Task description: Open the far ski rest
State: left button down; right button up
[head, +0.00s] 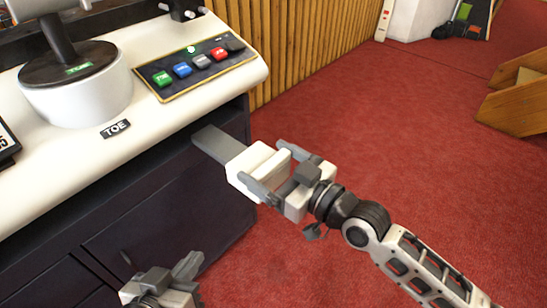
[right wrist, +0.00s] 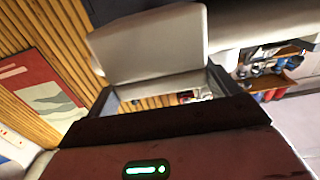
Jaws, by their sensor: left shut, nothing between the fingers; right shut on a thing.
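The far ski rest is a grey bar (head: 215,141) with a white pad (head: 250,164), sticking out from the bench's dark front near its right end. My right gripper (head: 282,173) is shut on the white pad, with one grey finger on each side. The right wrist view shows the pale pad (right wrist: 150,45) between the fingers; the bar is hidden there. My left gripper (head: 186,268) is shut and empty, low at the bottom of the head view, in front of the dark cabinet and apart from the rest.
The red floor (head: 370,120) right of the bench is clear. A wooden box (head: 515,105) stands far right.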

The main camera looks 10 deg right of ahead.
jog(key=o, duration=1.2)
pick_arm(q)
jog(key=shift+r, duration=0.15)
pick_arm(e)
jog(key=shift+s+d, duration=0.25)
jog(key=shift+s, duration=0.05)
pick_arm(q)
jog(key=shift+s+a+f+g+y+p, duration=0.1)
jog(key=shift+a+f+g+y+p, duration=0.2)
jog(key=shift+p, duration=0.35)
jog(key=shift+s+f+g+y+p, duration=0.1)
jog(key=shift+f+g+p, duration=0.2)
jog(key=shift+f+p, duration=0.3)
pick_arm(e)
jog(key=shift+v, duration=7.6)
pick_arm(q)
jog(key=shift+w+r, duration=0.1)
